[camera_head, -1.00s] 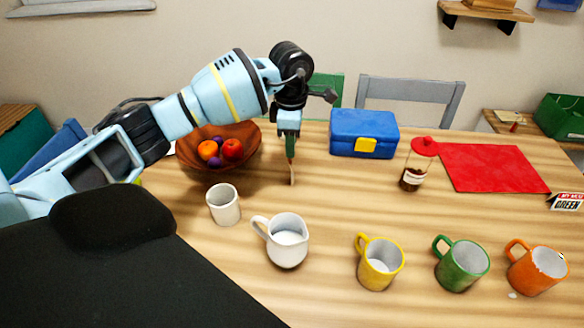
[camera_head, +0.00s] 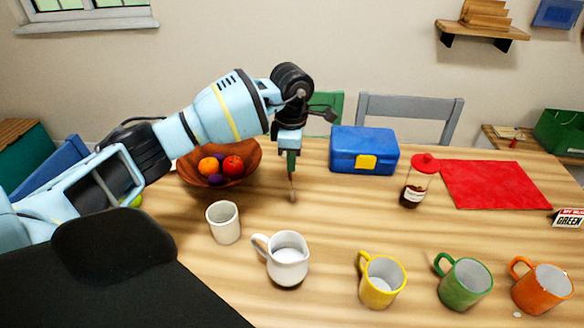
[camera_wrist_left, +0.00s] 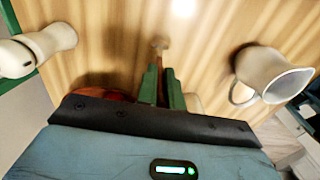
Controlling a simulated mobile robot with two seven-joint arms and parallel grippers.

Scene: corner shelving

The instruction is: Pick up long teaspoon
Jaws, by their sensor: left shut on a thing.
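My left gripper (camera_head: 291,172) points down over the wooden table, between the fruit bowl and the blue box. Its green fingers (camera_wrist_left: 161,86) are shut on a thin, long thing, which I take to be the long teaspoon (camera_head: 292,191). Its brownish lower end shows below the fingertips, close to the tabletop. My right gripper is not in view.
A white cup (camera_head: 224,224) and white jug (camera_head: 288,262) stand in front of the gripper. The fruit bowl (camera_head: 246,172) is left, the blue box (camera_head: 362,146) right. The table between jug and jar is clear.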

